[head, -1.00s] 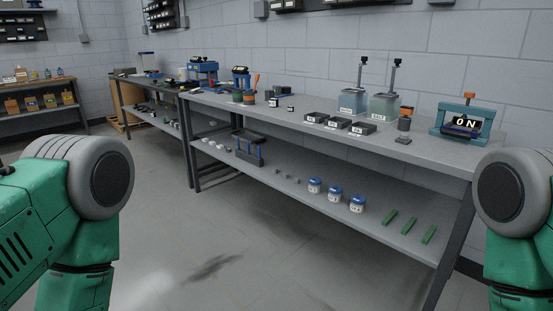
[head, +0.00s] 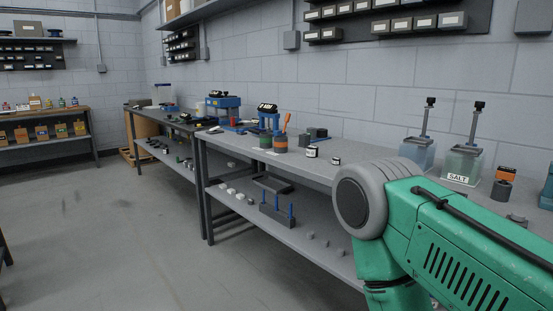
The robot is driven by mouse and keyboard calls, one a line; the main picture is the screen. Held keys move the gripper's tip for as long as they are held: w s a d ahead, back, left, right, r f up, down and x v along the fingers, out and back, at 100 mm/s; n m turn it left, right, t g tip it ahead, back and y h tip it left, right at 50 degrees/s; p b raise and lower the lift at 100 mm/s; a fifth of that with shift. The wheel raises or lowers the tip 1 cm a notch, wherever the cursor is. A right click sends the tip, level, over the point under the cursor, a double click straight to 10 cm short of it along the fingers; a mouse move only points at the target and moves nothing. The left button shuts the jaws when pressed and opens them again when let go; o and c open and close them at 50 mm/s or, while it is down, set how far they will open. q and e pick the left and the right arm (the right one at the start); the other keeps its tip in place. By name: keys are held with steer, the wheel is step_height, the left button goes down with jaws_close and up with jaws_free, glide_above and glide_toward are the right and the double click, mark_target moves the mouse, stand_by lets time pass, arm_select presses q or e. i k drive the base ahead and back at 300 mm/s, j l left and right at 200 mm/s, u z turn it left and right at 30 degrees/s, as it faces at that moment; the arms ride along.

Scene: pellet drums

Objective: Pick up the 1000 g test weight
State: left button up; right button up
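I cannot tell which object is the 1000 g test weight; no marking that size is readable. Two small dark items with white labels stand on the bench top, a larger one (head: 311,151) and a smaller one (head: 336,160). Small grey pieces (head: 325,242) lie on the lower shelf. My green right arm covers the bench's front right part. Neither gripper is in view.
The long grey bench (head: 235,150) has a lower shelf with a rack of blue posts (head: 277,215). The salt container (head: 462,165) and another clear container (head: 417,152) stand at the back right. Open floor (head: 130,235) lies to the left.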

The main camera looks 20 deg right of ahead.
mark_target(312, 151)
steer(key=i+j+z, duration=0.25)
steer(key=i+z, duration=0.2)
steer(key=i+j+z, duration=0.6)
steer(key=j+z, duration=0.25)
